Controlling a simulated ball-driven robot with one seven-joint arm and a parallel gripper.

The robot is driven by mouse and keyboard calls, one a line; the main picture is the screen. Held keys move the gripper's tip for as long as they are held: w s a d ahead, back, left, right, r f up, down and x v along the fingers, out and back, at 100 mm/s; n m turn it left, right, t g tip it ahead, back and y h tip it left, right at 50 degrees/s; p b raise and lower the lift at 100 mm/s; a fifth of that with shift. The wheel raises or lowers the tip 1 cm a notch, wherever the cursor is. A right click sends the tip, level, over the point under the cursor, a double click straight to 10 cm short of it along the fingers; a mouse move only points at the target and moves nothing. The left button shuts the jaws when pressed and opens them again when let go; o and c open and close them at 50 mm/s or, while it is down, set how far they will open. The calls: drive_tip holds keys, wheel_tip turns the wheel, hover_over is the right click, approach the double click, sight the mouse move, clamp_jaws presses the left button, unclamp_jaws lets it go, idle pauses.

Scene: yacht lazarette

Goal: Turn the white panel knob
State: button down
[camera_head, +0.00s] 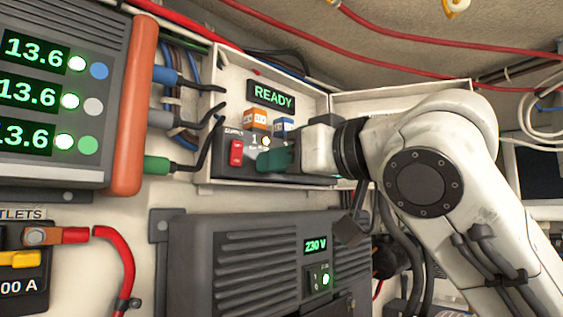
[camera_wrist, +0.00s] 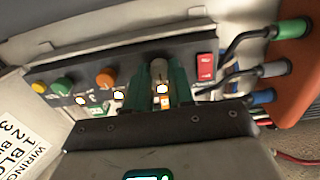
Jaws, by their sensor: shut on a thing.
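The white panel knob (camera_wrist: 159,68) sits on the dark strip of the panel (camera_wrist: 60,73), between the red rocker switch (camera_wrist: 205,67) and an orange knob (camera_wrist: 105,78) in the wrist view. My gripper (camera_wrist: 158,82) has one green finger on each side of the white knob and is shut on it. In the head view my gripper (camera_head: 268,160) reaches in from the right, beside the red switch (camera_head: 236,152). There its fingers hide the white knob. The knob's exact turn angle cannot be told.
A READY display (camera_head: 272,96) is above. Cables with a green plug (camera_head: 157,165) run left of the panel. A grey 230 V unit (camera_head: 260,262) stands below.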

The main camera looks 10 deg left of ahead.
drive_tip(key=shift+n, duration=0.4)
drive_tip(key=n+p, duration=0.1)
drive_tip(key=n, duration=0.2)
drive_tip(key=shift+n, duration=0.3)
drive_tip(key=shift+n+p, duration=0.4)
drive_tip(key=shift+n, duration=1.8)
drive_tip(key=c, duration=1)
unclamp_jaws()
drive_tip(key=shift+s, duration=0.1)
drive_tip(key=b+v, duration=0.2)
drive_tip(key=v, duration=0.8)
drive_tip(key=shift+s+d+b, duration=0.2)
drive_tip(key=shift+d+b, duration=0.1)
